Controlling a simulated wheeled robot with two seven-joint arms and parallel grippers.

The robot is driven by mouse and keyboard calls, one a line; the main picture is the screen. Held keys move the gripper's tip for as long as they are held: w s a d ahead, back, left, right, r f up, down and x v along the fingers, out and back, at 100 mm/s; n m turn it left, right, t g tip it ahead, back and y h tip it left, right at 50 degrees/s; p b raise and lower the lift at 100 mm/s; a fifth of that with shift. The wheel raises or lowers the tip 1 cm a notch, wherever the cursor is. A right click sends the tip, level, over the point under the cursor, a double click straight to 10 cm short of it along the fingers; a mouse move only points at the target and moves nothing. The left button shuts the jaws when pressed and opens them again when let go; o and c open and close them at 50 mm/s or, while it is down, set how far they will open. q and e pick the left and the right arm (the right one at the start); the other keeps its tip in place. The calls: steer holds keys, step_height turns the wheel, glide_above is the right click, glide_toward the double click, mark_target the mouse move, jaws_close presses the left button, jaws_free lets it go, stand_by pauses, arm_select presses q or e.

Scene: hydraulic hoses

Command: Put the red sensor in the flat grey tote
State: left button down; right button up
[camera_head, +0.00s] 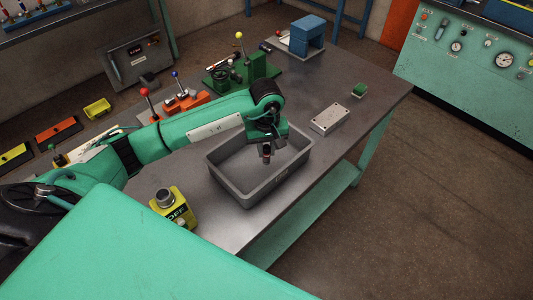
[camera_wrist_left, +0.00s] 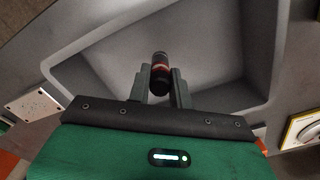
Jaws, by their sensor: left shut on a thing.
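The flat grey tote (camera_head: 227,181) stands on the workbench. My left gripper (camera_head: 266,150) is over the tote, pointing down. It is shut on a small dark cylinder with a reddish-brown band, the red sensor (camera_wrist_left: 160,70). In the left wrist view my left gripper (camera_wrist_left: 158,88) has its two fingers on either side of the sensor, with the tote's grey floor and walls (camera_wrist_left: 120,62) beyond it. The gap between sensor and tote floor is hard to judge. My right gripper is not in view.
A metal block with holes (camera_head: 330,118) and a small green part (camera_head: 359,90) lie right of the tote. Lever units (camera_head: 180,101) and a green fixture (camera_head: 240,70) stand behind.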

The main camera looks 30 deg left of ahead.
mark_target(267, 157)
arm_select(q)
step_height(267, 157, down, 3)
steer(key=shift+f+p, duration=0.1)
steer(key=shift+p, duration=0.45)
steer(key=shift+f, duration=0.25)
steer(key=shift+f+b, duration=0.15)
steer(key=shift+b, duration=0.2)
steer(key=c, duration=1.3)
jaws_free()
steer(key=shift+o, duration=0.2)
